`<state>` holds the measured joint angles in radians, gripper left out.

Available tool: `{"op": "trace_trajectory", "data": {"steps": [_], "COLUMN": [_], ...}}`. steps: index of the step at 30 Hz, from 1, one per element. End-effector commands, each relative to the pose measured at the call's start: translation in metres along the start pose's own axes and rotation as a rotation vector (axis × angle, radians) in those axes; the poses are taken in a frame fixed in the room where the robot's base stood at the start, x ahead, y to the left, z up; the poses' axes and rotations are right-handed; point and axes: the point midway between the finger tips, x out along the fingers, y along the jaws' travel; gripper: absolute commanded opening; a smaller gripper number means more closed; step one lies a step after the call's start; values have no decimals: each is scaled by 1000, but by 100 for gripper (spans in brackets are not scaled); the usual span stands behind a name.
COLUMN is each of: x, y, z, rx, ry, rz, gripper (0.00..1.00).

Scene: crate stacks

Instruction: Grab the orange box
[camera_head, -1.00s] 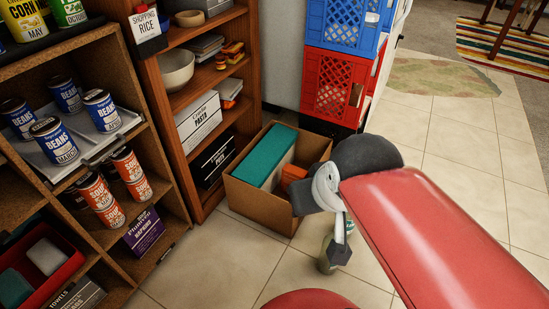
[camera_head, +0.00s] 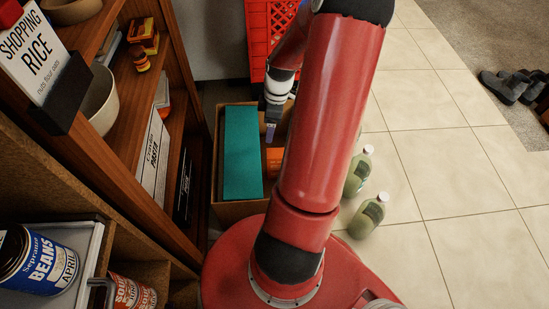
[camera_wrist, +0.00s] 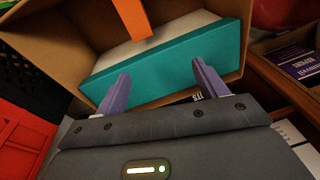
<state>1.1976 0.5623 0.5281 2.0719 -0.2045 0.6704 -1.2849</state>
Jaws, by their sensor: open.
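The orange box (camera_head: 273,160) stands inside an open cardboard box (camera_head: 238,212), right of a long teal box (camera_head: 241,150). My arm hides part of it on the right. In the wrist view the orange box (camera_wrist: 131,18) shows as an orange strip at the top, beyond the teal box (camera_wrist: 170,66). My gripper (camera_wrist: 160,72) is open and empty, with its two purple fingers apart in front of the teal side. In the head view the gripper (camera_head: 270,132) hangs over the far part of the cardboard box, apart from the orange box.
A wooden shelf with a white bowl (camera_head: 101,100) and cans (camera_head: 45,262) stands close on the left. A red crate (camera_head: 262,35) is behind the cardboard box. Two green bottles (camera_head: 368,215) stand on the floor at right.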

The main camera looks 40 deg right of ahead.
Motion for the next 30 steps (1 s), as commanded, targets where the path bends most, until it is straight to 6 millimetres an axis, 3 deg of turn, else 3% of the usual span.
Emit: {"op": "trace_trajectory", "data": {"steps": [1, 6, 12, 17, 30], "x": [28, 84, 115, 128, 174], "y": [9, 30, 42, 44, 45], "z": [20, 60, 85, 87, 68], "rx": [-14, -101, -153, -168, -167], "ry": [59, 233, 355, 381, 380], "rz": [-25, -18, 38, 53, 51], "gripper": [72, 72, 72, 72, 72]}}
